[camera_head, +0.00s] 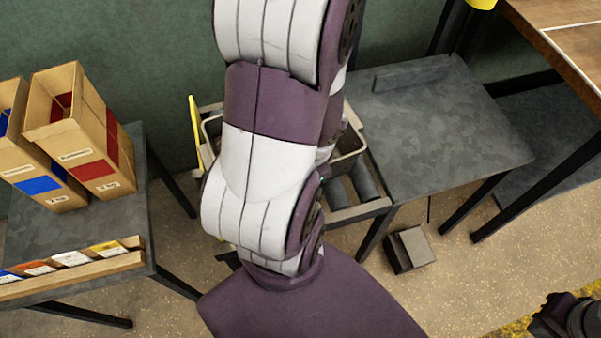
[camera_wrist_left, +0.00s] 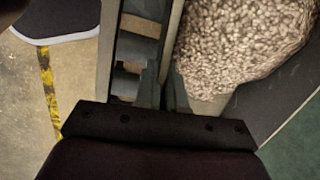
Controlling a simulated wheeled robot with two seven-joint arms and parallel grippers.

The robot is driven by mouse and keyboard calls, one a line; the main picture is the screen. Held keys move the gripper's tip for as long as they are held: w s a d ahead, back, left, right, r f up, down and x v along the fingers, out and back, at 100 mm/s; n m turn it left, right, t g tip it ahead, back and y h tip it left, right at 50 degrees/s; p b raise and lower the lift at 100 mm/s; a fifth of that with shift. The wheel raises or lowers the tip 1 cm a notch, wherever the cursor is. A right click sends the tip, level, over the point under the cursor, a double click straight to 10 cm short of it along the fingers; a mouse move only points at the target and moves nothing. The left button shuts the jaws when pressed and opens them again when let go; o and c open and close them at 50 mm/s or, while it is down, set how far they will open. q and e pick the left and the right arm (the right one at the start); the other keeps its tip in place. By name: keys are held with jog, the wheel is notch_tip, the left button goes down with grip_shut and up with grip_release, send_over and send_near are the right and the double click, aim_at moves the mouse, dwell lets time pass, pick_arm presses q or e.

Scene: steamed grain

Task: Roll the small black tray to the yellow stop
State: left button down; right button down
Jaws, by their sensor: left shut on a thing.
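The tray shows in the head view as a pale-edged rim (camera_head: 354,152) on the roller conveyor, mostly hidden behind my left arm. In the left wrist view the tray wall (camera_wrist_left: 173,40) stands beside a heap of brown grain (camera_wrist_left: 240,40). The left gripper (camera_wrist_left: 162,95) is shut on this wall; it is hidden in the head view. The yellow stop (camera_head: 195,135) stands upright at the conveyor's left end, left of the tray. My right gripper (camera_head: 562,316) is at the lower right, far from the tray; its jaws are unclear.
Dark rollers (camera_head: 363,182) show right of the tray. A grey table (camera_head: 440,120) adjoins the conveyor on the right. Cardboard bins (camera_head: 75,130) stand on a left table (camera_head: 90,225). A small grey box (camera_head: 408,249) lies on the floor.

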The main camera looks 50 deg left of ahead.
dwell(0.4)
pick_arm(q)
jog(key=c, duration=1.1)
grip_release()
jog(key=shift+c, duration=0.2)
jog(key=shift+r, duration=0.1)
notch_tip(320, 180, up, 12)
jog(key=d+p, duration=0.2)
jog(key=p, duration=0.6)
jog(key=shift+w+r+p, duration=0.15)
jog(key=shift+w+p, duration=0.2)
jog(key=shift+w, duration=0.05)
